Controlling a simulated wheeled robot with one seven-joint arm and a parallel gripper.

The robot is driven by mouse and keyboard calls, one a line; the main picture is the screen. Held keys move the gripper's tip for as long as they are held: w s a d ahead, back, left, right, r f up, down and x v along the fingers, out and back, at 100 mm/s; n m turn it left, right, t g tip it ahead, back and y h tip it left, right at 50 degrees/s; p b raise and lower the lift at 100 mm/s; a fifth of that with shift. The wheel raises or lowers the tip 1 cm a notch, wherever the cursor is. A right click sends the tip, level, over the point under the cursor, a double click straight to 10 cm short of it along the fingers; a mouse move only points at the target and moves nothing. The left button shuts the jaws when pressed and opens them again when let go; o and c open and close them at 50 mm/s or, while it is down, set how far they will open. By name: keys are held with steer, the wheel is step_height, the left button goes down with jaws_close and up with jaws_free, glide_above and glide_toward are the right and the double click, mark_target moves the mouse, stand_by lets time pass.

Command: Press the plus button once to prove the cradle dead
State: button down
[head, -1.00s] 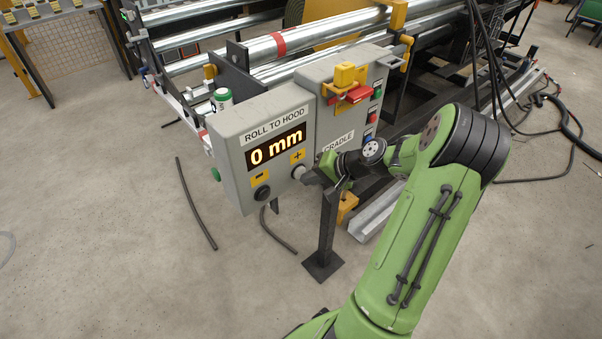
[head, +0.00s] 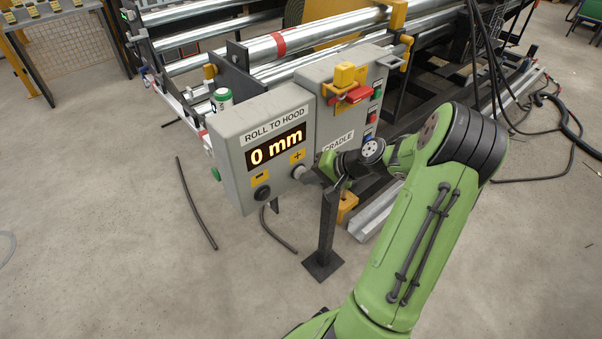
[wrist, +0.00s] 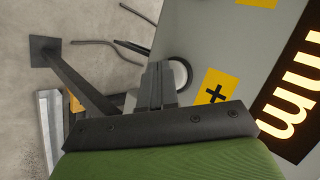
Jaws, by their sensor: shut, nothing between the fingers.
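The plus button (head: 298,171) is a pale round button under the yellow plus label (head: 297,156) on the grey ROLL TO HOOD box (head: 230,140). The lit display (head: 276,150) reads 0 mm. My gripper (head: 311,177) is shut and empty, its tips close to the plus button from the right; I cannot tell whether they touch. In the wrist view the shut fingers (wrist: 158,70) cover part of the button (wrist: 181,72), beside the plus label (wrist: 215,92). The grey CRADLE box (head: 322,125) stands behind to the right.
A dark minus button (head: 262,192) sits to the left under its label. The CRADLE box carries a red handle (head: 352,96) on yellow. A dark post (head: 327,230) stands below my gripper.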

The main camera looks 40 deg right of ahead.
steer(key=shift+s, duration=0.55)
steer(key=shift+s+d, duration=0.1)
steer(key=shift+s, duration=2.45)
